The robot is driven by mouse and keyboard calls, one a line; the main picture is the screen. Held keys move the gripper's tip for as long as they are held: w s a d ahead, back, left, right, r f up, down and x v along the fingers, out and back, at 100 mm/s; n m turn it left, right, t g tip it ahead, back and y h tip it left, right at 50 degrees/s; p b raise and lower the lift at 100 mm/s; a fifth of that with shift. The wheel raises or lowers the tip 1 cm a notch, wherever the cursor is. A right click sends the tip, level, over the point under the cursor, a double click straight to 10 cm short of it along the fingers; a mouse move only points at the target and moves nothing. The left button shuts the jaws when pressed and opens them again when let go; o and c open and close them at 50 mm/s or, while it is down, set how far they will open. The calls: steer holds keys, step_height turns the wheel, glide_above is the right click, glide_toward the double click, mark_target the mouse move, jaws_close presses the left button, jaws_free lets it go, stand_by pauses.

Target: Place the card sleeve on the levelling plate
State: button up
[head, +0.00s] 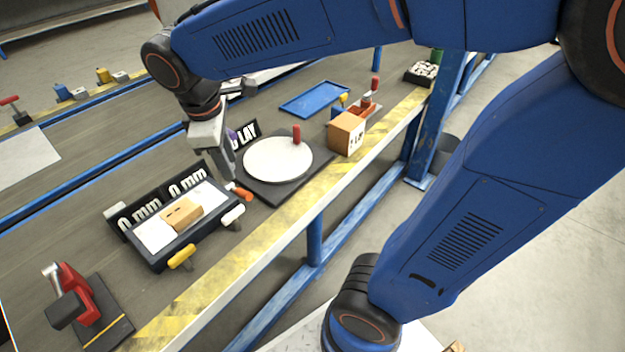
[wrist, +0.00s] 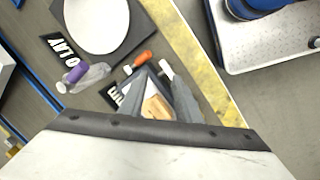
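The levelling plate appears to be the white plate (head: 152,234) in a dark frame with two "0 mm" displays and coloured knobs. A tan, card-coloured block (head: 181,214), likely the card sleeve, lies on its white surface. My gripper (head: 222,172) is above and behind the plate's far right side, clear of the block. In the wrist view, my gripper's fingers (wrist: 158,80) are spread apart with nothing held between them. The tan block (wrist: 157,107) shows below, between the fingers, partly hidden by the gripper body.
A round white disc (head: 278,160) with a red post sits on a dark base right of the plate. A tan box (head: 346,134), a blue tray (head: 314,99) and a red clamp (head: 72,294) are also on the bench. The yellow-striped edge (head: 262,232) runs along the front.

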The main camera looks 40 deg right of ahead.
steer(key=s+d+f+m+t+y, duration=0.1)
steer(key=s+d+f+m+t, duration=0.1)
steer(key=s+d+m, duration=1)
steer(key=shift+s+d+f+t+y, duration=0.15)
steer(key=shift+s+d+t+y, duration=0.2)
steer(key=shift+s+t, duration=0.45)
